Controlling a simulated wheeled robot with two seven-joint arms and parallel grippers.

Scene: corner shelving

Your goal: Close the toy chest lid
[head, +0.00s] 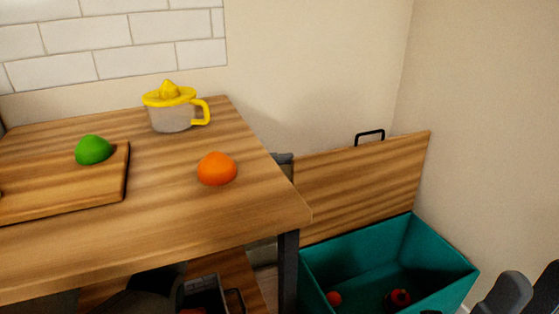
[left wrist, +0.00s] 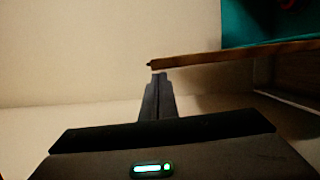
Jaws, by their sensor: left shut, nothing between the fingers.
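The teal toy chest (head: 452,262) stands on the floor in the corner. Its wooden lid (head: 365,178) is open, raised upright at the back by the wall, with a black handle (head: 370,135) on its top edge. My left gripper (head: 286,160) shows partly past the table edge, at the lid's left end. In the left wrist view my left gripper (left wrist: 158,76) is shut and empty. Its tips are close to the end of the lid (left wrist: 230,53), seen edge-on; I cannot tell if they touch. Grey parts, probably my right gripper (head: 530,291), show cut off at lower right.
A wooden table (head: 180,222) fills the left, with a cutting board (head: 60,200), a green fruit (head: 93,150), an orange (head: 217,169) and a yellow-topped juicer (head: 172,110). The chest holds a red ball (head: 333,298) and a dark red toy (head: 399,299). Walls close the corner.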

